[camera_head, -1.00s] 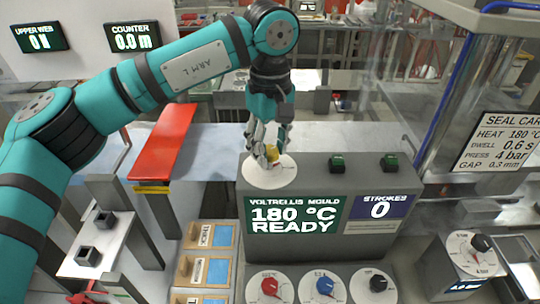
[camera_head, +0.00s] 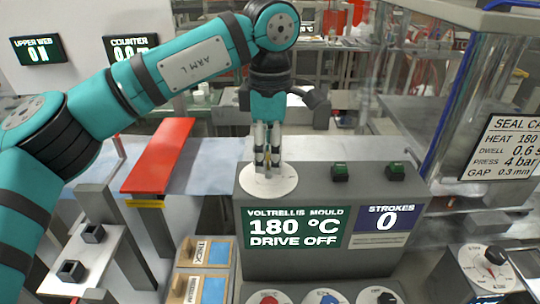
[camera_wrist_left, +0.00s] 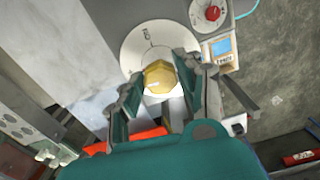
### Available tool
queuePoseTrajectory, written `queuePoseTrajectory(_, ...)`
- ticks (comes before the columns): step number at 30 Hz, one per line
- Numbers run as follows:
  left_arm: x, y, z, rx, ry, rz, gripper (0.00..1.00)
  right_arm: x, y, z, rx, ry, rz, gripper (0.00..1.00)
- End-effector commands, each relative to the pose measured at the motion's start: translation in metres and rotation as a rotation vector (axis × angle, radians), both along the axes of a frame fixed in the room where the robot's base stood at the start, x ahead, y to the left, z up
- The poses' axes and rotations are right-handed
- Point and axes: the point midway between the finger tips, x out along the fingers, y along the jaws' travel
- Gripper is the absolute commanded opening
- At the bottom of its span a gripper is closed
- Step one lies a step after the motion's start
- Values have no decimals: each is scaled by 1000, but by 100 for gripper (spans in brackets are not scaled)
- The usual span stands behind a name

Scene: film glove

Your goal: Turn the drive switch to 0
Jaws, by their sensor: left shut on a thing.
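The drive switch is a yellow knob on a round white dial (camera_head: 255,184) on top of the grey console (camera_head: 310,185). In the wrist view the yellow knob (camera_wrist_left: 158,76) sits between the fingers in front of the white dial (camera_wrist_left: 135,45). A small dark mark shows on the dial above the knob, too small to read surely. My left gripper (camera_head: 267,166) points down and is shut on the knob, mostly hiding it in the head view. The green display (camera_head: 293,228) reads "180 °C DRIVE OFF". My right gripper is not in view.
Red, blue and black knobs are in front. A red plate (camera_head: 160,157) lies left, and a clear-walled machine stands right.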

Motion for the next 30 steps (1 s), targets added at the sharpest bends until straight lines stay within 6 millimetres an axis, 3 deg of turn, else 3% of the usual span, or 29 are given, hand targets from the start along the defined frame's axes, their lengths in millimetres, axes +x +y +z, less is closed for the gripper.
queuePoseTrajectory(9,1,1,0,1,-2,114,4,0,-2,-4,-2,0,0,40)
queuePoseTrajectory(25,1,1,1,0,-1,133,4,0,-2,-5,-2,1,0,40)
queuePoseTrajectory(26,1,1,1,0,-1,133,40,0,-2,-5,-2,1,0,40)
queuePoseTrajectory(30,1,1,1,0,-1,131,58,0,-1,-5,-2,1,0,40)
